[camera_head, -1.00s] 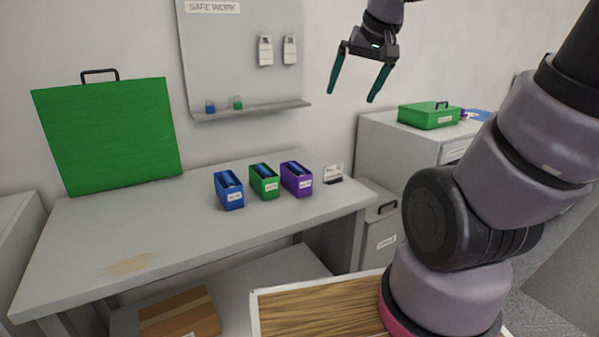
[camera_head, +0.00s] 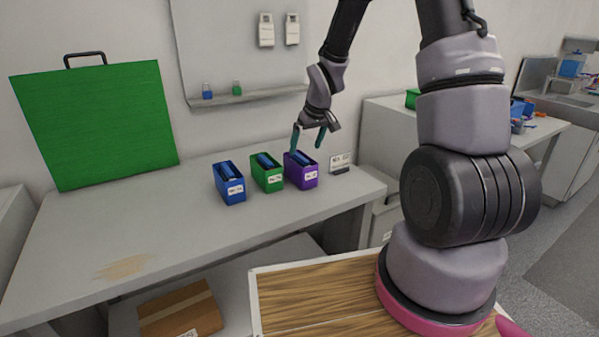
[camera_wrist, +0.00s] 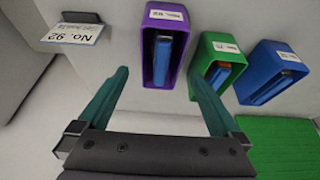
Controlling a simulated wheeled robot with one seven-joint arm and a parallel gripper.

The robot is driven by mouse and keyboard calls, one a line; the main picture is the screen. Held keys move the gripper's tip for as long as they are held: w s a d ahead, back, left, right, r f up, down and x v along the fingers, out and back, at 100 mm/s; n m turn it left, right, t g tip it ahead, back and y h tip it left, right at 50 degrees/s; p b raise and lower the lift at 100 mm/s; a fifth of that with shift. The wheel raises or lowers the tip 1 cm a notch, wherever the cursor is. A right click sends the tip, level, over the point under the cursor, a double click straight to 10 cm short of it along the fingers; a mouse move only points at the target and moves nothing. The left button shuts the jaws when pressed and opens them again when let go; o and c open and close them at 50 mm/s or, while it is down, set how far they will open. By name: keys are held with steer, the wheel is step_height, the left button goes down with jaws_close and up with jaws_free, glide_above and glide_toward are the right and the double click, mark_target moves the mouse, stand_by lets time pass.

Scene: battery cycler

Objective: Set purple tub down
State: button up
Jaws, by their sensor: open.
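The purple tub (camera_head: 301,178) stands upright on the grey bench, at the right end of a row of three tubs. It has a white label and holds blue items. In the wrist view the purple tub (camera_wrist: 176,22) lies ahead of my gripper, between the lines of its two fingers. My gripper (camera_head: 308,140) is open and empty, just above and behind the purple tub in the head view. In the wrist view my gripper (camera_wrist: 160,90) shows both teal fingers spread wide. I cannot tell whether a finger touches the tub.
A green tub (camera_head: 267,178) and a blue tub (camera_head: 229,188) stand left of the purple one. A small sign (camera_head: 340,162) stands to its right. A large green case (camera_head: 95,125) stands at the back left. The bench's (camera_head: 190,240) front is clear.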

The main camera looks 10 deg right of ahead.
mark_target(300, 165)
steer(key=x, duration=0.3)
steer(key=shift+f, duration=0.2)
steer(key=shift+x, duration=2.7)
steer(key=shift+a+f, duration=0.1)
steer(key=shift+f, duration=0.2)
steer(key=shift+c, duration=0.3)
jaws_close()
